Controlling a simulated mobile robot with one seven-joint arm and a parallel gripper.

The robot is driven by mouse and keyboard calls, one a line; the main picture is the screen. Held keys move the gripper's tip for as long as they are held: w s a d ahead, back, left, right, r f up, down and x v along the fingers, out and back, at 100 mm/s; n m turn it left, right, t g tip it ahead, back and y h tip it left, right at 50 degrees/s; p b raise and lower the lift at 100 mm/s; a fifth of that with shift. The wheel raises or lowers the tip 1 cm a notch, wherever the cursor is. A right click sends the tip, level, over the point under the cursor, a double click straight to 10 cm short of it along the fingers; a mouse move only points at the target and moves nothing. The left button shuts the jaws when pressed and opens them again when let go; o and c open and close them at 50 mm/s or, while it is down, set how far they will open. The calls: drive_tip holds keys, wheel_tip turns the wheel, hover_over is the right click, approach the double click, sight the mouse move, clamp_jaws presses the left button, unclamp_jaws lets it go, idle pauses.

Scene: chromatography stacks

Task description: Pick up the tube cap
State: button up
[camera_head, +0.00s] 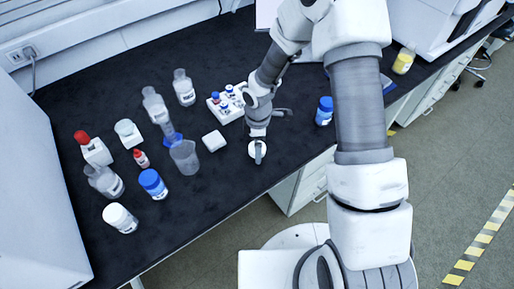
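I cannot tell for certain which thing is the tube cap. A red cap (81,136) shows at the left, above a white block (97,152). Small blue caps (215,96) top vials in a white rack (238,111) near the back middle. My gripper (257,155) hangs low over the black bench near its front edge, right of the small white block. It is well to the right of the red cap and in front of the rack. Its fingers are too small to read, and anything beneath or between them is hidden.
The black bench (225,165) holds clear bottles (184,90), a clear beaker (184,156), a blue-capped bottle (153,183), a white-capped bottle (119,217) and a white block (214,141). Another blue-capped bottle (324,111) stands right of my gripper. Bare bench lies left of my gripper.

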drive_tip(key=c, duration=1.4)
drive_tip(key=shift+r, duration=0.15)
drive_tip(key=shift+c, duration=0.2)
